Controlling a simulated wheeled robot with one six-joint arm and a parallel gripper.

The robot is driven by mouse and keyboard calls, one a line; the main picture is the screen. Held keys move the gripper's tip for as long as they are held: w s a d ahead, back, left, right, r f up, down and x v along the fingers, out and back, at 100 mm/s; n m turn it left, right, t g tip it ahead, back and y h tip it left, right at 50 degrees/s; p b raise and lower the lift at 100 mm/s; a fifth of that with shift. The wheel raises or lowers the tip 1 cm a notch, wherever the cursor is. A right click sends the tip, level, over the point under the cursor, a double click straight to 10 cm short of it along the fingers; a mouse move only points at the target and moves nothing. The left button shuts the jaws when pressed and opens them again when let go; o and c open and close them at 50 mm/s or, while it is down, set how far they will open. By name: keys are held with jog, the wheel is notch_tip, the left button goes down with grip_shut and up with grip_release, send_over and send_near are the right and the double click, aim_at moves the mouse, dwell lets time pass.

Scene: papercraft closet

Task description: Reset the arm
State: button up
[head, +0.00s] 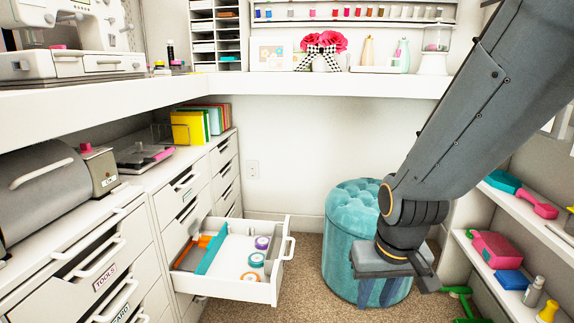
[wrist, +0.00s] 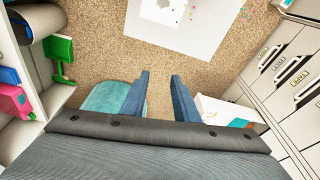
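My arm (head: 480,110) reaches down from the upper right in the head view. My gripper (head: 377,293) hangs in front of the teal tufted stool (head: 345,230), its blue fingers pointing down. In the wrist view my gripper (wrist: 160,85) has its two blue fingers apart with only carpet showing between them. It is open and empty. The stool also shows in the wrist view (wrist: 112,100), partly hidden behind the left finger and my wrist.
An open white drawer (head: 230,286) holding tape rolls juts out left of the stool. Shelves (head: 500,268) with colored items stand close on the right. A white counter (head: 340,84) runs above. A white sheet (wrist: 190,25) lies on the carpet.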

jog(key=s+a+r+n+g+y, duration=0.1)
jog(key=s+a+r+n, duration=0.25)
jog(key=s+a, duration=0.45)
jog(key=s+a+r+n+g+y, duration=0.15)
jog(key=s+a+r, duration=0.25)
jog(key=s+a, duration=0.45)
jog(key=w+d+r+m+h+p, duration=0.1)
jog(key=d+r+m+p, duration=0.1)
jog(key=d+r+p, duration=0.7)
jog(key=w+d+r+m+h+p, duration=0.1)
jog(key=d+r+m+p, duration=0.2)
jog(key=d+r+p, duration=0.6)
notch_tip(320, 180, up, 7)
jog(key=p, duration=1.6)
jog(key=shift+d+h, duration=0.3)
jog(key=shift+h, duration=0.05)
jog(key=shift+a, duration=0.1)
